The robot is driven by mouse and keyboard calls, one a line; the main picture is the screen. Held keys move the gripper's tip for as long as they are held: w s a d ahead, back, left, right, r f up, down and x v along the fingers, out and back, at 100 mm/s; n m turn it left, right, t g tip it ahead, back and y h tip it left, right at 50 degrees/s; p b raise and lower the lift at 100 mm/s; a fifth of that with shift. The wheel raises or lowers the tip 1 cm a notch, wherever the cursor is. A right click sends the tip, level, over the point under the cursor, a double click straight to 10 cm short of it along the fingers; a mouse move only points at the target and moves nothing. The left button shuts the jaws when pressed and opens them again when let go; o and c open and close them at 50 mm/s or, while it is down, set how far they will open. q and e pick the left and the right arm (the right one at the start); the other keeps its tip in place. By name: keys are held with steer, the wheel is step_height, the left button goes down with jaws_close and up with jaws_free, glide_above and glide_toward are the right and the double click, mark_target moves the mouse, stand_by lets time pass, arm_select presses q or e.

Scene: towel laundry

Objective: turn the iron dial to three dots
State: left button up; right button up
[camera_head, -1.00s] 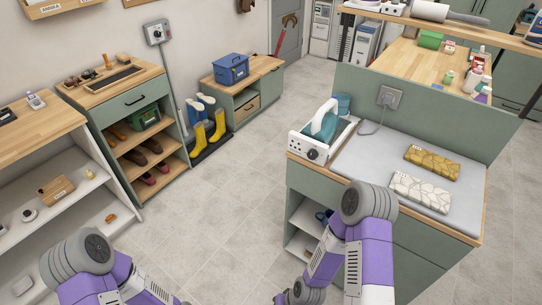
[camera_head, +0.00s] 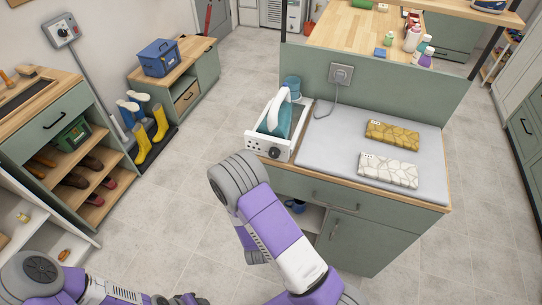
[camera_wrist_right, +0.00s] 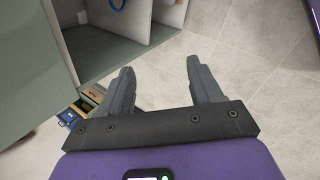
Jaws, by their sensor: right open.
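The iron (camera_head: 276,116) is teal with a white handle and sits in a white holder (camera_head: 258,146) at the left end of the counter. A dark round dial (camera_head: 274,152) is on the holder's front face; its dots and setting are too small to read. My right gripper (camera_wrist_right: 160,66) is open and empty, its two grey fingers spread over the floor beside an open cabinet. In the head view my right arm hides this gripper. My left arm is at the bottom left, and a dark part at its end (camera_head: 182,299) is cut off by the frame edge.
A grey ironing mat (camera_head: 340,135) covers the counter. A yellow folded towel (camera_head: 392,135) and a white patterned one (camera_head: 388,171) lie on it. A cord runs to a wall socket (camera_head: 341,73). A blue toolbox (camera_head: 159,58) and boots stand left. The floor between is clear.

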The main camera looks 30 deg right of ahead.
steer(key=w+d+r+n+t+h+p, duration=0.1)
steer(key=w+d+r+n+t+h, duration=0.15)
steer(key=r+n, duration=0.2)
steer(key=w+d+r+n+t+h, duration=0.1)
steer(key=w+r+n+h, duration=0.15)
steer(key=r, duration=0.35)
steer(key=n+t+h+p, duration=0.1)
steer(key=n+t+h, duration=0.35)
steer(key=n, duration=0.25)
glide_toward(273, 156)
steer(key=g, duration=0.1)
steer(key=x, duration=0.2)
steer(key=b+x, duration=0.1)
steer(key=x, duration=0.2)
steer(key=r+x, duration=0.1)
steer(key=x, duration=0.2)
steer(key=shift+w, duration=0.25)
steer(key=c, duration=1.1)
steer(key=shift+o, duration=0.2)
